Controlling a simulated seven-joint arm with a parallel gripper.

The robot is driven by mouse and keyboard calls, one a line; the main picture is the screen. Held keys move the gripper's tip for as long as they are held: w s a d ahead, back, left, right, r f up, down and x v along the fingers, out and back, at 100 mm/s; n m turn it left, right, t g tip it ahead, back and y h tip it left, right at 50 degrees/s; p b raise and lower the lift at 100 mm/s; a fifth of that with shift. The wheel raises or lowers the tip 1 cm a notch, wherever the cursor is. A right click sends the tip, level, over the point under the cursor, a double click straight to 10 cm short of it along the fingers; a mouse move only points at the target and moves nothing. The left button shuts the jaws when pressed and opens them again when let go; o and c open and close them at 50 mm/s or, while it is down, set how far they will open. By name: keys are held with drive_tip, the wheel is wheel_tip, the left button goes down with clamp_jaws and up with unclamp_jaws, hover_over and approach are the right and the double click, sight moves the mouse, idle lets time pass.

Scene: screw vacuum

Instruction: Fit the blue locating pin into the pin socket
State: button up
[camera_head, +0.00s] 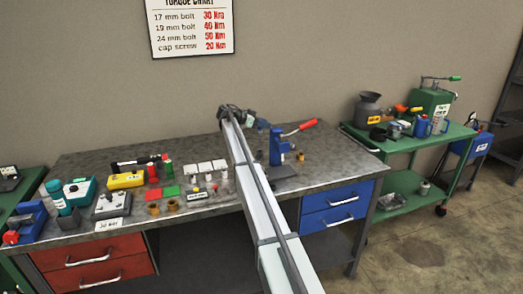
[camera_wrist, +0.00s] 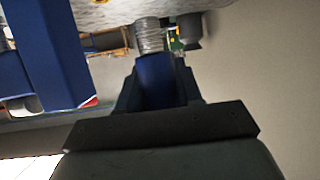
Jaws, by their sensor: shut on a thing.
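My gripper (camera_wrist: 158,82) is shut on a blue piece, which I take to be the blue locating pin (camera_wrist: 156,78). The fingers press on either side of it in the wrist view. A grey ribbed cylinder (camera_wrist: 149,36) shows in line with its far end; I cannot tell whether it belongs to the pin or stands behind it. In the head view my gripper is above the back of the workbench, mostly hidden by my arm, left of the blue press (camera_head: 275,148). I cannot make out the pin socket.
The blue press has a red-handled lever (camera_head: 300,128) reaching right; a blue column (camera_wrist: 50,50) fills the wrist view's left. The grey workbench (camera_head: 330,160) is crowded on its left, clearer at right. A green cart (camera_head: 400,203) stands to the right.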

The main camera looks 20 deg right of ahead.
drive_tip(key=shift+f, duration=4.65)
drive_tip(key=shift+f, duration=0.6)
drive_tip(key=o, duration=1.1)
drive_tip(key=shift+c, duration=0.2)
drive_tip(key=shift+r, duration=0.5)
drive_tip(key=v, duration=1.2)
drive_tip(key=shift+a, duration=0.1)
